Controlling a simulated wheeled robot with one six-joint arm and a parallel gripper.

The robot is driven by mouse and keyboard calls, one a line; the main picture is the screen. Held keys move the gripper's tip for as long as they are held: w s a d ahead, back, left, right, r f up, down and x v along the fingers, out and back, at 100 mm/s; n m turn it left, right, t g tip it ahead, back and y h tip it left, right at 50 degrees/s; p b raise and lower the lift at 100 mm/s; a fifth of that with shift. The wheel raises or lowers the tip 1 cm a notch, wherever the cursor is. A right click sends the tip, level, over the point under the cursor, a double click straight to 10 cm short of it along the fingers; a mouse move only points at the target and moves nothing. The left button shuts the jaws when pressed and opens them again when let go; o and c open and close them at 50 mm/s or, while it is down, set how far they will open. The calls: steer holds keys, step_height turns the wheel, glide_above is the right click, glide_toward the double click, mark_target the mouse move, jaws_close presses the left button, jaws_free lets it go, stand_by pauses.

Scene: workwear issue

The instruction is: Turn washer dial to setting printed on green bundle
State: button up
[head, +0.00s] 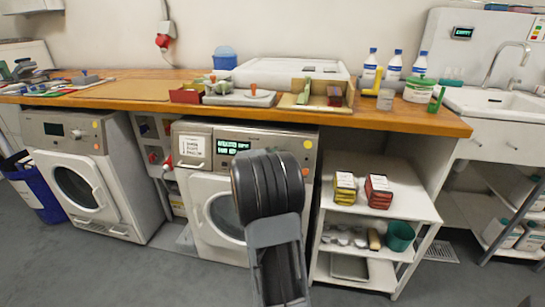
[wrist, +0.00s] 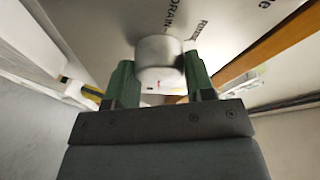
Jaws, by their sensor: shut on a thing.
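My gripper (wrist: 160,80) has its two green fingers on either side of a pale silver round dial (wrist: 158,50) and is shut on it. A small red mark shows near the dial's lower edge. The panel (wrist: 100,25) behind carries printed words, one reading "DRAIN". In the head view my arm hides the gripper and the dial in front of the right washer (head: 199,185). That washer has a lit display (head: 232,146) with small green text that I cannot read surely. I cannot make out a green bundle for certain.
A second washer (head: 75,190) stands at left. A white shelf unit (head: 410,205) at right holds a yellow bundle (head: 344,188) and a red bundle (head: 378,191). The wooden counter (head: 130,88) above carries bottles, boxes and tools. The floor in front is mostly clear.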

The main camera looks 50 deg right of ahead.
steer(key=m+p, duration=0.1)
steer(key=m, duration=0.1)
steer(key=m+y+p, duration=0.1)
steer(key=m, duration=0.2)
steer(key=shift+r+y, duration=0.2)
steer(key=shift+y, duration=0.1)
steer(key=m, duration=0.2)
steer(key=m+y+p, duration=0.1)
steer(key=m, duration=0.1)
steer(key=shift+s+f+m+y+p, duration=0.1)
steer(key=shift+m+y+p, duration=0.2)
steer(key=shift+m, duration=0.3)
steer(key=o, duration=0.9)
steer(key=shift+p+v, duration=1.85)
steer(key=shift+v, duration=5.05)
steer(key=shift+d, duration=0.1)
